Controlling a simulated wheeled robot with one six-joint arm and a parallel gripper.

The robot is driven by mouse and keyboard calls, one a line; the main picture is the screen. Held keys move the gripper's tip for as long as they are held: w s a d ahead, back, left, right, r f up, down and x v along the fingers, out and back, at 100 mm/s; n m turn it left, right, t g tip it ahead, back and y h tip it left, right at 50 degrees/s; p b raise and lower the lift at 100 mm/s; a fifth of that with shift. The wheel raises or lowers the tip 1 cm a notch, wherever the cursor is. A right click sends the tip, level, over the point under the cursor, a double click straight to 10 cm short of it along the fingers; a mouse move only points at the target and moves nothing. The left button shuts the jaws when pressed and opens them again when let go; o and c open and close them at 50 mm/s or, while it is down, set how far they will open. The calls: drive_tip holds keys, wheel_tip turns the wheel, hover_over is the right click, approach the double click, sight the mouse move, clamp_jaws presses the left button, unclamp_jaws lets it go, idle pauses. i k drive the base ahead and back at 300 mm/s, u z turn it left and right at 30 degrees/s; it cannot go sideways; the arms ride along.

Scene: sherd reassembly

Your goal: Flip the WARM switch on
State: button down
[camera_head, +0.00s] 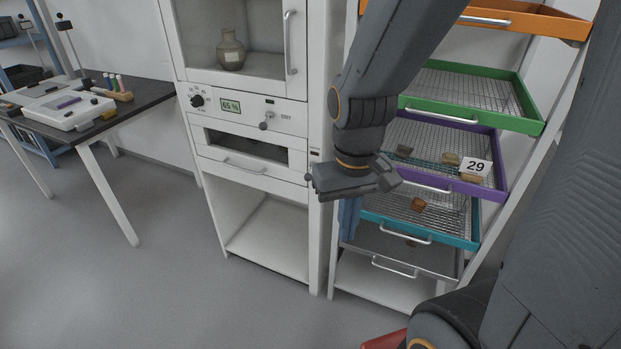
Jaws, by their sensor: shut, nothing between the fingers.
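The white cabinet (180,120) stands at the centre, with a control panel on its front. The panel has a black dial (197,100), a display reading 65 % (230,106) and a small lever or knob (266,123) with a short label to its right. A small dark-marked fitting (315,155) sits on the cabinet's right post. I cannot read the word WARM on any of these, so I cannot tell which is the switch. My gripper (313,184) is shut and empty, pointing left in front of the right post, just below that fitting in the picture. Whether it touches the post is unclear.
A rack with orange (545,22), green (532,118), purple (494,190) and teal (468,243) wire trays stands right, behind my arm. Some trays hold sherds; one has a 29 tag (475,167). A glass-fronted compartment holds a jar (230,50). A dark table (145,93) stands left; floor in front is clear.

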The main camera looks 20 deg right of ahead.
sight(308, 177)
drive_tip(key=z, duration=0.5)
drive_tip(key=k, duration=0.75)
drive_tip(key=u, duration=0.3)
